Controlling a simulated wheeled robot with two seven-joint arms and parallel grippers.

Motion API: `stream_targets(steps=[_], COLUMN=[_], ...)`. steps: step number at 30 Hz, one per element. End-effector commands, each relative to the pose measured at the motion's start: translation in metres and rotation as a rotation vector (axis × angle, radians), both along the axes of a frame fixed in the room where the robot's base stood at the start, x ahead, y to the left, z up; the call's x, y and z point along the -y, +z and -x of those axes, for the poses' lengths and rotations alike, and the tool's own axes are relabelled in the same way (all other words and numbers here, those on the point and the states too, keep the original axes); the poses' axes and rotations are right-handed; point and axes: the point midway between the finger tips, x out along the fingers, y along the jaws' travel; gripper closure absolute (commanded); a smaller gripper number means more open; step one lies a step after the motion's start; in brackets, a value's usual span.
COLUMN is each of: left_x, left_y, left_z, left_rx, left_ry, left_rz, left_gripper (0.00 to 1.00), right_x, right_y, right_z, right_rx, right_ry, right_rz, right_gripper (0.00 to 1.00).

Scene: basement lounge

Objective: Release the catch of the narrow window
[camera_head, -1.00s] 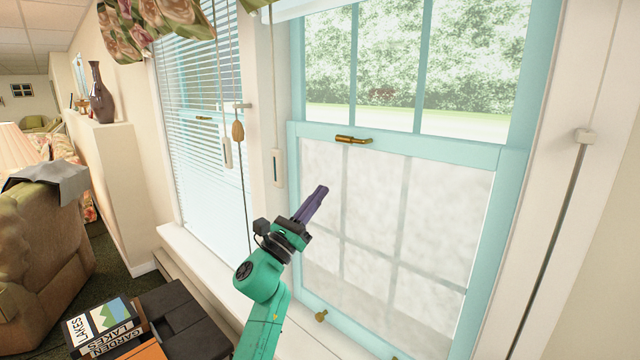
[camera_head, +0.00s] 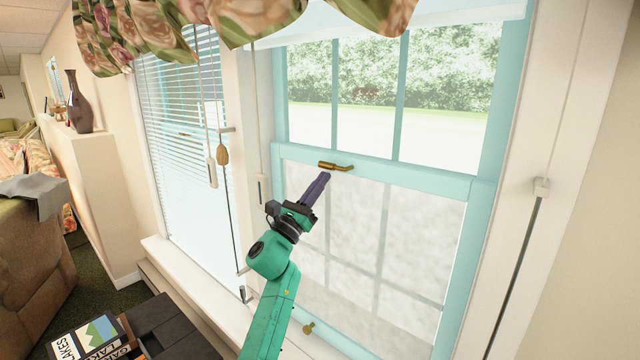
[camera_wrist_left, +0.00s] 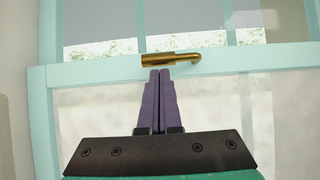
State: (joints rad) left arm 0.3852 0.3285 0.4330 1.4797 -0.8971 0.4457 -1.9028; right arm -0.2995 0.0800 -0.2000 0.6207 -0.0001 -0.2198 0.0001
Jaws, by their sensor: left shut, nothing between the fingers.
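The narrow window (camera_head: 478,190) has a pale turquoise frame with clear upper panes and frosted lower panes. Its brass catch (camera_head: 336,166) sits on the middle rail and lies along it, with its bent end to the right. The catch also shows in the left wrist view (camera_wrist_left: 170,60). My left gripper (camera_head: 324,177) is shut and empty, its purple fingers pointing up just below the catch. In the left wrist view the fingertips (camera_wrist_left: 160,72) appear right at the catch's lower edge; I cannot tell whether they touch. My right gripper is not in view.
A second window with blinds (camera_head: 180,120) is at the left, with cords and a wooden pull (camera_head: 222,156) hanging between the windows. A floral valance (camera_head: 250,20) hangs above. Books (camera_head: 90,340) lie at the lower left. A brass knob (camera_head: 308,328) is low on the sash.

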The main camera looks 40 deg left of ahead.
Motion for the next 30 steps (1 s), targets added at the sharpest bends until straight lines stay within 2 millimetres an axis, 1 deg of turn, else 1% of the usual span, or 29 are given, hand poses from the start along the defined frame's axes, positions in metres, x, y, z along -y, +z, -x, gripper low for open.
stream_targets(steps=[6, 11, 22, 26, 30], left_x=[-0.001, -0.002, -0.004, -0.005, -0.007], left_y=[-0.001, 0.002, 0.004, 0.005, 0.007], left_z=[0.0, 0.0, 0.0, 0.001, 0.001], left_rx=[-0.001, -0.001, -0.002, -0.001, -0.003], left_ry=[0.001, 0.0, 0.001, 0.002, 0.003], left_rz=[-0.04, -0.06, -0.117, -0.158, -0.229], left_gripper=[1.0, 1.0, 1.0, 1.0, 1.0], right_x=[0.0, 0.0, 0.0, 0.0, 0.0], right_y=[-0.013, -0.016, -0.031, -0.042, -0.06], right_z=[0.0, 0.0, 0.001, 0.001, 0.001], right_rx=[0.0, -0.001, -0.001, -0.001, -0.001], right_ry=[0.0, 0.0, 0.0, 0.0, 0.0], right_rz=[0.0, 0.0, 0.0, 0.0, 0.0], right_gripper=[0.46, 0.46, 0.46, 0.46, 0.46])
